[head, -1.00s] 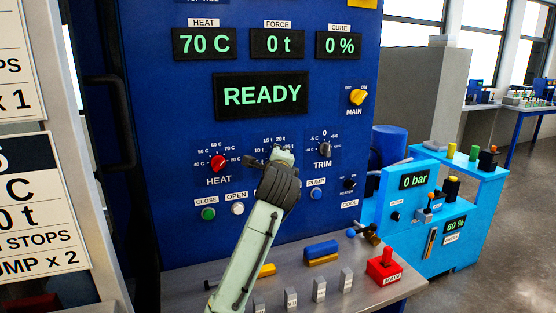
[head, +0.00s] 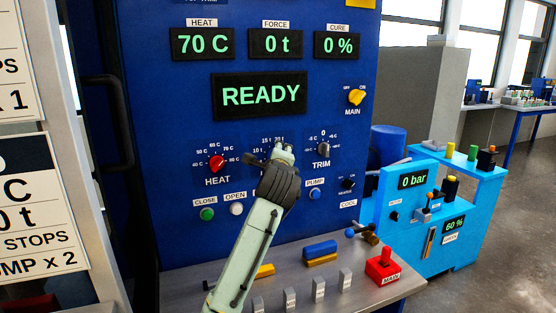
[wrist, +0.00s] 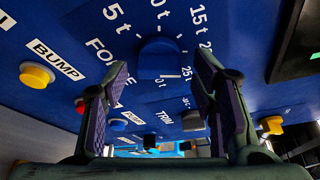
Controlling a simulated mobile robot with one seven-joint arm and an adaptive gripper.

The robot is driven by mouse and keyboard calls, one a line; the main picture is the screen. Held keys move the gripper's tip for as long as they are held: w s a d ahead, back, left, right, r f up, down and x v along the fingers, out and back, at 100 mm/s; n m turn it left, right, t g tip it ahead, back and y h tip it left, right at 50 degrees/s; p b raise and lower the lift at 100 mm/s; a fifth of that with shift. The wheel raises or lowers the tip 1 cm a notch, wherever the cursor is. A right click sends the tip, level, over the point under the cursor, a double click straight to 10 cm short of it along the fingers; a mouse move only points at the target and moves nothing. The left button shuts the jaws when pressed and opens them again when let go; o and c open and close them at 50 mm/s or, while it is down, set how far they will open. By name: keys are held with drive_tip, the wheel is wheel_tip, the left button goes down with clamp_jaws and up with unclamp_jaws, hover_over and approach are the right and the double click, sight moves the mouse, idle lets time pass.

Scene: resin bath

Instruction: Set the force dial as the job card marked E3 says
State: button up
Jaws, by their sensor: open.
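The blue force dial (wrist: 158,60) sits on the blue panel, between and beyond my fingertips in the wrist view. Its scale of several tonne marks and the FORCE label show around it; I cannot tell which mark it points at. My gripper (wrist: 162,68) is open with nothing held. In the head view my gripper (head: 284,150) covers the dial, leaving part of the scale visible. The force display (head: 276,43) reads 0 t. A job card (head: 45,215) at left is cut off, showing "STOPS" and "UMP x 2"; another card (head: 15,70) ends in "x 1". No E3 mark is readable.
The red heat dial (head: 217,163) is left of my gripper, the trim dial (head: 323,149) right. The green close button (head: 207,214) and white open button (head: 237,209) are below. A yellow bump button (wrist: 37,75) shows in the wrist view. The ready display (head: 260,95) is above.

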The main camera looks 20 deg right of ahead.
drive_tip(key=v, duration=1.2)
idle(0.4)
